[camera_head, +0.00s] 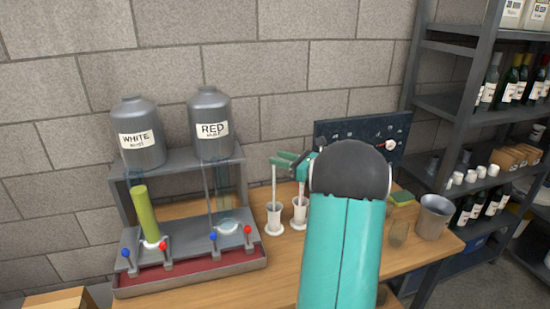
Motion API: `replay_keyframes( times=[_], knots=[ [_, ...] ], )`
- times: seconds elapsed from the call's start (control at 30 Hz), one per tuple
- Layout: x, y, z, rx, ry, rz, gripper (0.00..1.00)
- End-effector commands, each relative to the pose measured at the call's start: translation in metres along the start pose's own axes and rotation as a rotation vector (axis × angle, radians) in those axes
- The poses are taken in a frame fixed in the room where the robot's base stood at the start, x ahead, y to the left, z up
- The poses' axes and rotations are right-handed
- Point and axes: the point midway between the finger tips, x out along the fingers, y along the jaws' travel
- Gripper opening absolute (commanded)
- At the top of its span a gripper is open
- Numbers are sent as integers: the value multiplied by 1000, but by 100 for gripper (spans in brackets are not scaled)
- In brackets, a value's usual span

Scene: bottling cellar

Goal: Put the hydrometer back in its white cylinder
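Two slim white cylinders with round feet stand on the wooden table, a left one (274,219) and a right one (299,213). A thin pale rod (274,186), which looks like a hydrometer, rises upright above the left cylinder, its lower end at or in the mouth. A shorter pale stem (302,189) shows at the right cylinder. My gripper (280,161), with green fingers, points left over the cylinders, its tips at the top of the left rod. At this size I cannot tell whether the fingers grip it. My teal arm hides the table behind it.
A filling stand with tanks marked WHITE (137,142) and RED (212,130) and a green bottle (146,214) is at left. A dark panel (345,128) stands behind. A glass (399,233) and metal bucket (433,217) are at right, before bottle shelves (450,104).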

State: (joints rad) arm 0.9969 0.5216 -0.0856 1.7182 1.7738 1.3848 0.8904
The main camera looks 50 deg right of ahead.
Motion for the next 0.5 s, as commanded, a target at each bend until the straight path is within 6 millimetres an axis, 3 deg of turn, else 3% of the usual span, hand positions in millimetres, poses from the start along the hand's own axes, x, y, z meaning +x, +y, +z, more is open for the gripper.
replay_keyframes(
  times=[0.3,0.5],
  knots=[
    [-72,-1,0,-1,0,-3,34],
    [-102,0,0,-1,0,-1,34]
  ],
)
